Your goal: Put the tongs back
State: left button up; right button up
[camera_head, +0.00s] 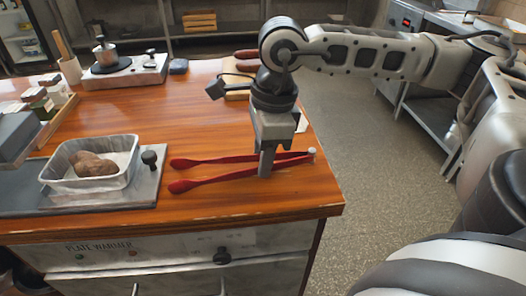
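Red tongs (215,163) lie on the wooden counter (190,115) near its front right corner. Their two arms spread apart to the left and meet at a pale joint on the right. My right gripper (266,172) points straight down over the right part of the tongs, near the joint. Its fingertips are at or just above the tongs. The fingers overlap from this side, so I cannot tell whether they are apart or closed on the tongs. My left gripper is not in view.
A metal pan (128,181) with brown food stands on a grey plate at the left, beside a black knob. A small burner (125,72) with a pot stands at the back left. Sausage-like items on a board (236,95) lie behind my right gripper. The counter's middle is clear.

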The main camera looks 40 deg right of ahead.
jog(key=o, duration=0.5)
jog(key=shift+o, duration=0.2)
notch_tip(320, 180, up, 12)
jog(key=d, duration=0.1)
jog(key=shift+s+d, duration=0.15)
jog(key=shift+s, duration=0.25)
jog(key=shift+f, duration=0.1)
